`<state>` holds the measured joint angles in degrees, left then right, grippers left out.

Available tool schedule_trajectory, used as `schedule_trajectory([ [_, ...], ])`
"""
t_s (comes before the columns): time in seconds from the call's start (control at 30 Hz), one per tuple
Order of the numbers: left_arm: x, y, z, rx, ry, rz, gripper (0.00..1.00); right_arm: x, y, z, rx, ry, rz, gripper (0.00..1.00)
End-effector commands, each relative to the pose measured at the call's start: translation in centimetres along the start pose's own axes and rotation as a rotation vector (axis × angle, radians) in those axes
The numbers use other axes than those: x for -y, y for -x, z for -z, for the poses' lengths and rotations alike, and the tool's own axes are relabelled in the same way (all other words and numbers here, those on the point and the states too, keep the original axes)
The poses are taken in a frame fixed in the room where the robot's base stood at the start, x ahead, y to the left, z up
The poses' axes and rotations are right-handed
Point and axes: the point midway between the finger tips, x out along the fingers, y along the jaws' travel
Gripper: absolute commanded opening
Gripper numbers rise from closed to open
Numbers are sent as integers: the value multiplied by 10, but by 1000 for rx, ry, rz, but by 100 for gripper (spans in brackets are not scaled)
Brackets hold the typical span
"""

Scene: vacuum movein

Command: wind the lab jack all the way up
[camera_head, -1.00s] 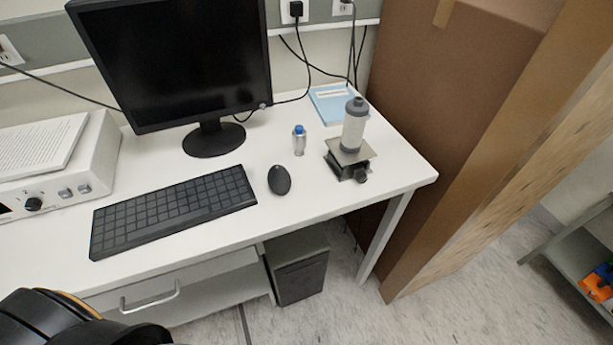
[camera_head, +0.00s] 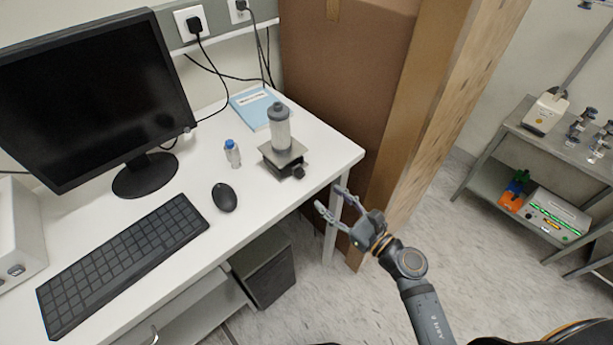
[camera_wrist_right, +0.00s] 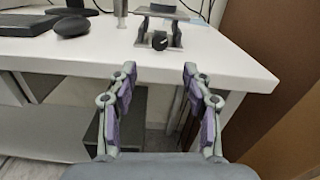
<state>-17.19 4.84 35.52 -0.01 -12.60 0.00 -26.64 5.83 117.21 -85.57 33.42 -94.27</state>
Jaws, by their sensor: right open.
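The lab jack (camera_head: 283,160) stands on the white desk near its right end, with a grey-capped clear bottle (camera_head: 280,130) upright on its top plate. Its dark knob (camera_head: 299,172) faces the desk's front edge. In the right wrist view the jack (camera_wrist_right: 161,27) is beyond the fingers, its knob (camera_wrist_right: 159,40) about centred between them, and its plate looks raised above the base. My right gripper (camera_head: 330,202) is open and empty, in front of the desk's right front edge, apart from the jack. It also shows in the wrist view (camera_wrist_right: 158,75). My left gripper is not in view.
A small blue-capped bottle (camera_head: 232,153), a mouse (camera_head: 224,197), a keyboard (camera_head: 125,262) and a monitor (camera_head: 95,100) are on the desk left of the jack. A blue booklet (camera_head: 254,107) lies behind it. A tall brown carton (camera_head: 345,80) stands close on the right.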

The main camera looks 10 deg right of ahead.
Motion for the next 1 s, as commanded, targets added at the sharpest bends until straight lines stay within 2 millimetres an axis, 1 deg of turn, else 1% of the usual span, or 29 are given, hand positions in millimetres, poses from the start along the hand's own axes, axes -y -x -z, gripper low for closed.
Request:
schedule_trajectory([
  [0.03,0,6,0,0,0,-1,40,1,-8,-5,4,-3,4,50],
  [0.1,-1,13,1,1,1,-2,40,1,-22,-7,6,-7,3,50],
  [0.3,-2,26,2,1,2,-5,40,1,-65,-5,3,-8,3,50],
  [0.4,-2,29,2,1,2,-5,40,1,-82,-4,3,-9,3,50],
  [0.5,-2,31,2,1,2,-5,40,1,-92,-2,1,-6,2,50],
  [0.63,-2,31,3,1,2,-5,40,0,-98,-1,1,-6,2,50],
  [0.83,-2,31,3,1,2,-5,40,0,-98,0,0,-6,2,50],
  [0.87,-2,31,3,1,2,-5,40,0,-98,-1,0,-6,2,49],
  [1.0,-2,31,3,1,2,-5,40,0,-98,0,0,-6,2,30],
])
